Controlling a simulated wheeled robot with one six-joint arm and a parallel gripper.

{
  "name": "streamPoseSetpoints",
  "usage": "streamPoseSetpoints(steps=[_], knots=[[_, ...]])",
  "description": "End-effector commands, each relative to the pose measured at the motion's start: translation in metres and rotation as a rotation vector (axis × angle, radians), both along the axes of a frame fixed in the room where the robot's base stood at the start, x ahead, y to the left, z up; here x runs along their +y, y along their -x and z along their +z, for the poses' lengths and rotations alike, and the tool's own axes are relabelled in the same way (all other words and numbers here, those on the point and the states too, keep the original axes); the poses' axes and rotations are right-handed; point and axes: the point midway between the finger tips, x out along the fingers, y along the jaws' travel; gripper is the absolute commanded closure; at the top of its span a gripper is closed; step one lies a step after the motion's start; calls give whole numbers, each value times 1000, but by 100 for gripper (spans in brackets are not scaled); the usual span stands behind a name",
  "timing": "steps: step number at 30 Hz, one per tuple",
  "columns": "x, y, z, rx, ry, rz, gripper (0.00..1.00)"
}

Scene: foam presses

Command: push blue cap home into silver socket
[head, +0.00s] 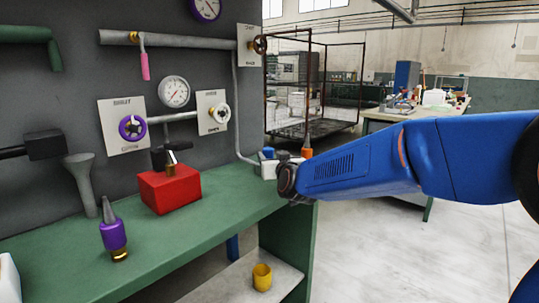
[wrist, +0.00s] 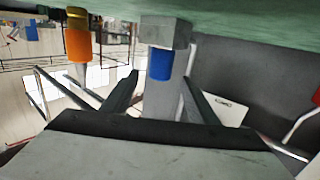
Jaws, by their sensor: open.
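The blue cap (wrist: 159,64) stands in the mouth of the silver socket (wrist: 166,32), which sits on the green bench top; the wrist view shows them upside down. Much of the cap protrudes, and its depth inside is hidden. In the head view the blue cap (head: 268,153) shows small at the bench's far end, above the pale socket (head: 268,168). My gripper (wrist: 160,79) is open and empty. Its fingers lie on either side of the cap's line, apart from it. In the head view my wrist hides the fingers.
A red block (head: 170,188) and a purple bottle-shaped piece (head: 113,234) stand on the green bench (head: 200,236). A yellow cup (head: 262,277) is on the lower shelf.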

Motion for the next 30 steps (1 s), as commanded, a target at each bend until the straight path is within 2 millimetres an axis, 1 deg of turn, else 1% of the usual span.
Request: streamPoseSetpoints(steps=[1,3,12,15,21,25,30], knots=[[-3,10,2,-2,-2,1,46],[-6,21,2,-1,-1,1,46],[-23,70,5,-2,-2,1,46],[-27,84,5,-2,-2,1,46],[-33,100,6,-1,-1,0,46],[-34,105,6,-2,-2,0,46],[-35,105,6,-2,-2,0,46]])
